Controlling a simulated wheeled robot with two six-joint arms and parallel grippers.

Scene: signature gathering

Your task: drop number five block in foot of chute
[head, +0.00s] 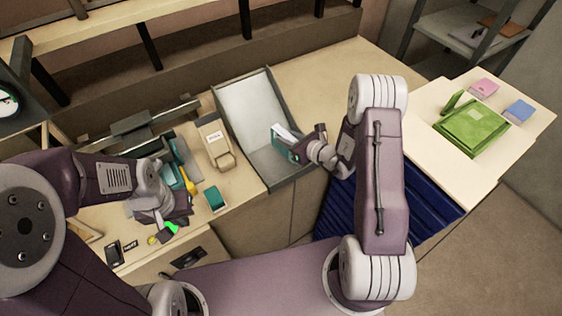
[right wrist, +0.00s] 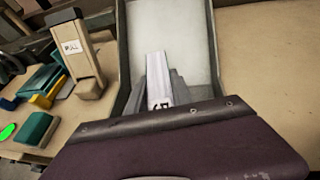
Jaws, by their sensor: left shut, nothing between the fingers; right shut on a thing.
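The chute (head: 250,100) is a pale sloping bed between dark grey walls, at the middle of the head view. In the right wrist view its bed (right wrist: 172,35) lies straight ahead. My right gripper (head: 283,142) is over the lower part of the chute. It is shut on the number five block (right wrist: 158,85), whose white face carries a dark 5. The block's white part (head: 289,131) shows in the head view. I cannot tell whether the block touches the bed. My left gripper (head: 165,222) is shut and empty over the desk at the left.
A tan box (head: 215,140) marked PULL stands left of the chute. A teal block (head: 215,198) lies on the desk near its front edge, with clutter around my left gripper. A green case (head: 470,125), a pink block (head: 484,88) and a blue block (head: 518,110) lie on the right table.

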